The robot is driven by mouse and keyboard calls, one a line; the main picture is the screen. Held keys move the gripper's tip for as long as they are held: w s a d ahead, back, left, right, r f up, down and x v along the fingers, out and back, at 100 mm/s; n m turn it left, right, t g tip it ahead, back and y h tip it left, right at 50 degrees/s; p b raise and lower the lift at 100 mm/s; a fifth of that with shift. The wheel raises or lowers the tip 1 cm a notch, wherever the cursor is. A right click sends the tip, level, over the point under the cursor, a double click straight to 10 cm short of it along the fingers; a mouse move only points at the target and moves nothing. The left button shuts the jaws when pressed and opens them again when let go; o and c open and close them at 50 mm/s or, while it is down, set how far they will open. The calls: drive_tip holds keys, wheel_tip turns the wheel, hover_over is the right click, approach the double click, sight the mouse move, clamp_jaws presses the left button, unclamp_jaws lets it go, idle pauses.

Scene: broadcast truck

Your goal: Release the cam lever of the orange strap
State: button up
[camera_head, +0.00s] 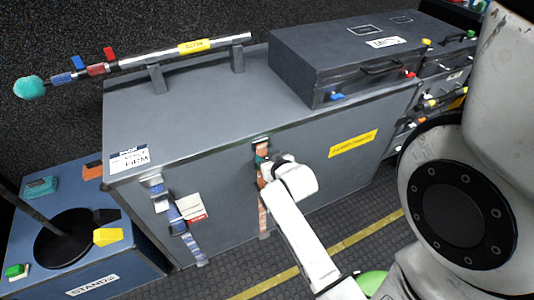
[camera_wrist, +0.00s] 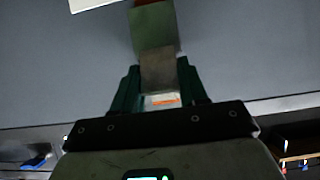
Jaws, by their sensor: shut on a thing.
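The orange strap (camera_head: 263,217) hangs down the front of the large grey case, its upper end at a metal fitting (camera_head: 261,141) near the top edge. My gripper (camera_head: 265,170) is at the strap's buckle, whose details are mostly hidden behind my wrist in the head view. In the wrist view my gripper (camera_wrist: 158,82) has its dark green fingers on both sides of a grey-brown metal piece, which looks like the cam lever (camera_wrist: 158,68). A greenish block (camera_wrist: 153,28) adjoins it, with a bit of orange above.
A blue strap (camera_head: 178,217) with a buckle and a tag (camera_head: 191,207) hangs to the left on the grey case (camera_head: 225,190). A dark box (camera_head: 340,65) and a microphone boom (camera_head: 130,64) lie on top. A blue stands case (camera_head: 75,255) stands at left.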

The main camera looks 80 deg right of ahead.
drive_tip(key=shift+r+y+p, duration=0.15)
drive_tip(key=shift+y+p, duration=0.15)
drive_tip(key=shift+p, duration=0.35)
drive_tip(key=shift+g, duration=0.3)
drive_tip(key=shift+f, duration=0.2)
drive_tip(key=o, duration=1.1)
drive_tip(key=shift+d, duration=0.1)
drive_tip(key=shift+c, duration=0.2)
drive_tip(key=shift+r, duration=0.1)
drive_tip(key=p+v, duration=0.1)
drive_tip(key=v, duration=0.9)
drive_tip(key=shift+s+a+r, duration=0.2)
